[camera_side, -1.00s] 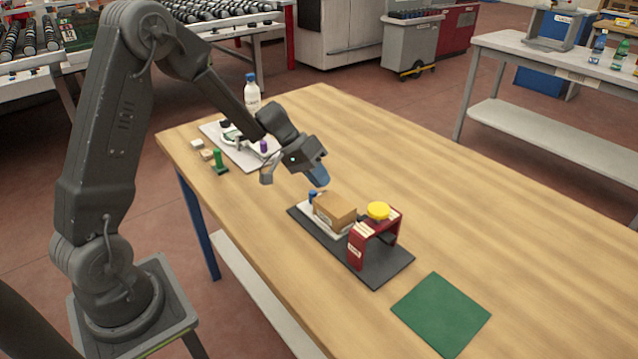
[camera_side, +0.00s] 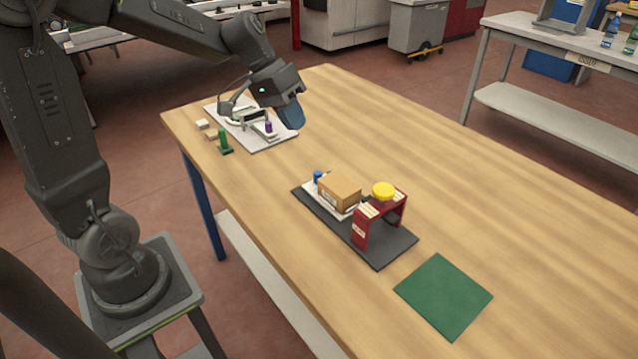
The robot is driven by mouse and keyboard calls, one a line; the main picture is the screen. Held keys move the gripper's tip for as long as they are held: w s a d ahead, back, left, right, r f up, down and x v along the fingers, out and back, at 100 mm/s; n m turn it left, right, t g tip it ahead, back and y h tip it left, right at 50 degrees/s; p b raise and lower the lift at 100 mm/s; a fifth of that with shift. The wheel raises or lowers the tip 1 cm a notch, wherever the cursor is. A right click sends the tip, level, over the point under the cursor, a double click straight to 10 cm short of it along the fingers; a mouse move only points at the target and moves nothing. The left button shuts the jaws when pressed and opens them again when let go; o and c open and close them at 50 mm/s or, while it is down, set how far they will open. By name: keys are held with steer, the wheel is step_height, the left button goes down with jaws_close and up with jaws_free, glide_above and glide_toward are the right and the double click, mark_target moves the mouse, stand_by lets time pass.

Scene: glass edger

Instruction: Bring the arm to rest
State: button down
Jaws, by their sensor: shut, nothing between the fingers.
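My gripper (camera_side: 265,115) hangs high over the far left end of the wooden table (camera_side: 480,200), in front of the white board there in this view. It is shut and holds nothing. My arm reaches in from the left with its forearm raised near the top of the picture. The gripper is clear of the cardboard box and the red stand. Its fingertips partly overlap the things on the white board, so the exact gap to them cannot be told.
A dark mat (camera_side: 385,250) bears a cardboard box (camera_side: 340,190), a red stand (camera_side: 380,220) and a yellow disc (camera_side: 383,190). A green square (camera_side: 443,295) lies at the front. A white board (camera_side: 272,143) with a purple piece, and a green piece (camera_side: 223,141), are at far left.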

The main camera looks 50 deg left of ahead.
steer(key=s+d+r+t+y, duration=0.1)
steer(key=s+d+y, duration=0.1)
steer(key=s, duration=0.6)
steer(key=s+d+r+m+t+y, duration=0.1)
steer(key=s+d+r+y, duration=0.1)
steer(key=s+d, duration=0.3)
steer(key=s, duration=0.3)
steer(key=shift+s+d+m+t+y, duration=0.25)
steer(key=shift+s+m+t+y, duration=0.05)
